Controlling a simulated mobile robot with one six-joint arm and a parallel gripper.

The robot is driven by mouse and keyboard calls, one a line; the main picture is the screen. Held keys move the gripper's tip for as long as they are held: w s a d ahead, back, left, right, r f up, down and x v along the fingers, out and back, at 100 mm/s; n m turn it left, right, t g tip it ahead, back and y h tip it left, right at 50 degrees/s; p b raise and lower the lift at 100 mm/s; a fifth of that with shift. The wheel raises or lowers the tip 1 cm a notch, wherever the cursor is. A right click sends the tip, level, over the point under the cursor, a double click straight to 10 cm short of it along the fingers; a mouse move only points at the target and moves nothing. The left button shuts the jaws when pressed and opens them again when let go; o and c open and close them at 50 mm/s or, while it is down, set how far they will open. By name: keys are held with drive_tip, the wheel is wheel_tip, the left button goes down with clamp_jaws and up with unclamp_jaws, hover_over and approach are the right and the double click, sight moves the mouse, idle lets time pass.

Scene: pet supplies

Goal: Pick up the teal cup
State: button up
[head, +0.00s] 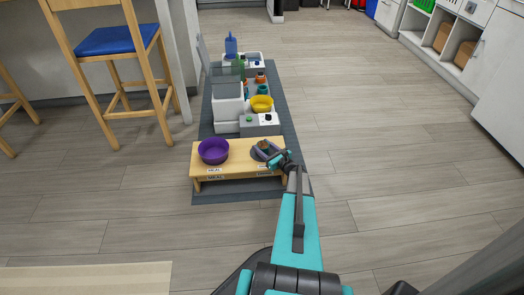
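A small teal object (262,89), which looks like the teal cup, stands behind a yellow bowl (262,103) on the grey-and-white unit beyond the low wooden stand. It is too small to make out clearly. My teal-and-black arm reaches forward from the bottom of the head view. My gripper (279,160) is low over the right end of the wooden stand (238,160), at a dark grey bowl (256,153), nearer to me than the teal object. A small brown thing (263,144) shows at that bowl. The gripper partly hides the bowl, and its fingers are too small to read.
A purple bowl (214,150) sits on the stand's left. A white bin (228,107), a blue bottle (231,45) and a small orange item (260,77) are farther back on the grey mat (283,110). A blue-seated stool (117,40) stands left. Floor at right is clear.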

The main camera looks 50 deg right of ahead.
drive_tip(key=c, duration=0.6)
drive_tip(key=shift+r, duration=0.15)
drive_tip(key=shift+c, duration=0.3)
drive_tip(key=shift+r+p, duration=0.35)
drive_tip(key=shift+r, duration=0.2)
wheel_tip(320, 180, up, 3)
drive_tip(key=shift+s+d+f+p, duration=0.1)
drive_tip(key=shift+s+f+p, duration=0.05)
drive_tip(key=shift+p, duration=0.6)
drive_tip(key=s+d+r+p, duration=0.1)
drive_tip(key=s+d+p, duration=0.3)
drive_tip(key=s, duration=1)
drive_tip(key=shift+s+d, duration=0.4)
drive_tip(key=shift+d, duration=0.15)
